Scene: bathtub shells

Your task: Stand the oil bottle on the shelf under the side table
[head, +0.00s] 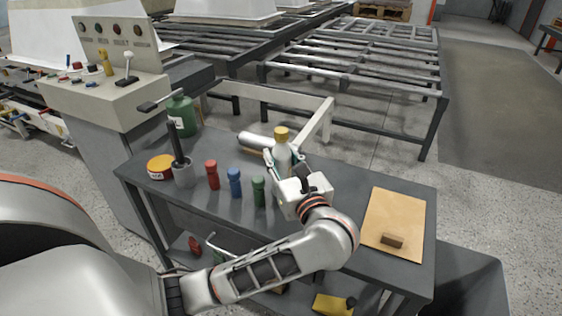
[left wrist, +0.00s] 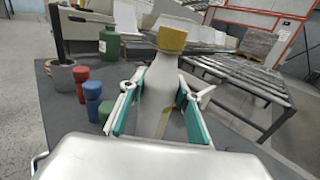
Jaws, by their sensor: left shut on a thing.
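The oil bottle (head: 283,156) is pale grey with a yellow cap and stands upright over the grey side table (head: 335,185). My left gripper (head: 284,164) is shut on the bottle's body. In the left wrist view the bottle (left wrist: 160,90) sits between the teal pads of the left gripper (left wrist: 158,105). I cannot tell whether its base touches the tabletop. The shelf (head: 250,280) under the table is partly hidden by my left arm. A yellow object (head: 333,304) and a red object (head: 195,245) lie down there. My right gripper is not in view.
Red (head: 212,175), blue (head: 235,183) and green (head: 258,191) small bottles stand left of the gripper. A grey cup (head: 184,174), an orange tin (head: 160,168) and a green jug (head: 182,116) are farther left. A brown board (head: 397,215) with a block lies at right.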

